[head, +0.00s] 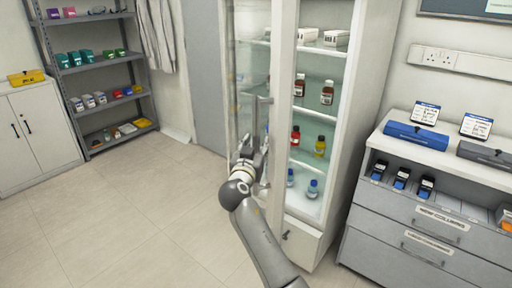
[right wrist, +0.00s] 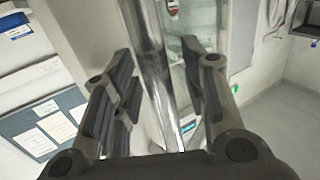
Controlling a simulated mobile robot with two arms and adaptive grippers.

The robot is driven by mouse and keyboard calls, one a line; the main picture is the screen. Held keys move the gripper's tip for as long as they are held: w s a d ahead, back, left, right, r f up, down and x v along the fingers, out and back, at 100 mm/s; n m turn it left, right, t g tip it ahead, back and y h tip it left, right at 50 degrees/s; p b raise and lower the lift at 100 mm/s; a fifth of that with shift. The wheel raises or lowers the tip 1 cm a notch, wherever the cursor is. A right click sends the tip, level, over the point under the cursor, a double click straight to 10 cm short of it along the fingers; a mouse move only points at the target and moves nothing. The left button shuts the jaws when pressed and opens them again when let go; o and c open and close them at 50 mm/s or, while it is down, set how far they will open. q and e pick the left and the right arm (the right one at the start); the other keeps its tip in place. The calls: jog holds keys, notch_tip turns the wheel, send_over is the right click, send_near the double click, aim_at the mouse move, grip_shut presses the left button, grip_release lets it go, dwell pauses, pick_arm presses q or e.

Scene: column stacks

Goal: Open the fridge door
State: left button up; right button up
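The fridge (head: 370,100) is a tall white cabinet with lit shelves of bottles. Its glass door (head: 284,70) has a pale frame and appears partly open: the shelves to the right of the frame show without glass in front. A vertical metal handle (head: 256,115) is on the door; it also shows as a shiny bar in the right wrist view (right wrist: 155,75). My right gripper (head: 256,148) is at the handle's lower part. In the right wrist view its fingers (right wrist: 160,95) are spread on either side of the bar, with gaps visible. My left gripper is out of view.
A grey drawer unit (head: 400,215) with a blue case (head: 416,136) stands right of the fridge. Grey shelving (head: 100,53) and a white cupboard (head: 35,125) stand at the left. The tiled floor (head: 130,210) left of my arm is clear.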

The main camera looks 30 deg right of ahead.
jog(key=v, duration=1.2)
